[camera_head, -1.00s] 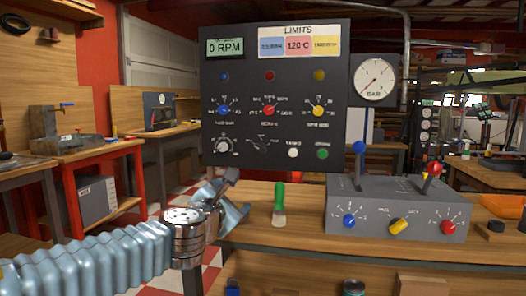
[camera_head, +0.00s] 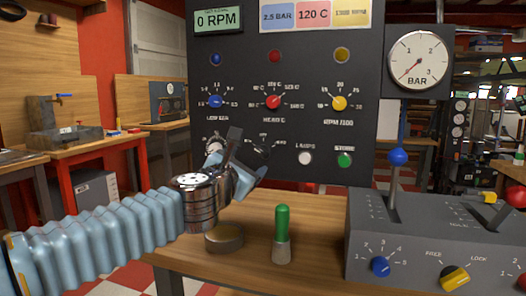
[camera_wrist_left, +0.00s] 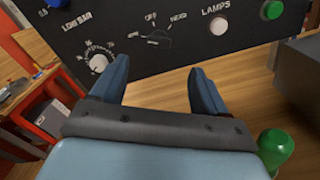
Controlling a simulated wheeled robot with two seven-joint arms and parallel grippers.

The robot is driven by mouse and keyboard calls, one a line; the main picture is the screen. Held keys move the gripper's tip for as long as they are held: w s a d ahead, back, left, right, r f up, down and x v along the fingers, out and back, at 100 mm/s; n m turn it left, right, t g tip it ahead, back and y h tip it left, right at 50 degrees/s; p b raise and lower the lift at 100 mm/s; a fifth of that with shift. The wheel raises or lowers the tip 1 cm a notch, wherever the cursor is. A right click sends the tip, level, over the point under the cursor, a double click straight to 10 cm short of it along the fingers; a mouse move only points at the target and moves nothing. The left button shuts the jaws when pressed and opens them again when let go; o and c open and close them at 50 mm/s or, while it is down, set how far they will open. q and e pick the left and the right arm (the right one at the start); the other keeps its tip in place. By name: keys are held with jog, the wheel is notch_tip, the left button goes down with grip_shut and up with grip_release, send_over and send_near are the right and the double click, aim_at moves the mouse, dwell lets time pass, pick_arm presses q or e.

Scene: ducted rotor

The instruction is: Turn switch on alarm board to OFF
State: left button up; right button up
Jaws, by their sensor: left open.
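The alarm board (camera_head: 300,130) is a dark upright panel at the back of the bench, with dials, lamps and buttons. Its switch (camera_wrist_left: 155,40) is a dark knob in the left wrist view, near a label reading OFF and another that looks like HEAD. In the head view my left gripper covers most of that switch area. My left gripper (camera_head: 247,158) is open and empty in front of the board's lower left. In the wrist view its fingers (camera_wrist_left: 159,75) point at the board, below the switch and apart from it. My right gripper is not in view.
A white-pointer dial (camera_wrist_left: 98,62) sits left of the switch, a white LAMPS button (camera_wrist_left: 218,26) right of it. A green-handled tool (camera_head: 282,235) stands below. A round tin (camera_head: 224,238) lies under my gripper. A grey lever box (camera_head: 430,240) fills the right.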

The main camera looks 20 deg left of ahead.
aim_at(264, 154)
pick_arm(q)
jog(key=w+p, duration=0.1)
jog(key=w, duration=1.1)
jog(key=shift+d, duration=0.2)
jog(key=c, duration=1.1)
jog(key=shift+o, duration=0.2)
jog(key=shift+m, duration=0.3)
jog(key=m+p, duration=0.2)
jog(key=m, duration=0.2)
jog(key=shift+d+f+m, duration=0.1)
jog(key=shift+d+m, duration=0.05)
jog(key=shift+m, duration=0.15)
jog(key=m+p, duration=0.1)
jog(key=m, duration=0.3)
jog(key=shift+d+f, duration=0.1)
jog(key=shift+f, duration=0.05)
jog(key=shift+f+m+p, duration=0.15)
jog(key=shift+m+p, duration=0.4)
jog(key=shift+m, duration=0.65)
jog(key=shift+f, duration=0.1)
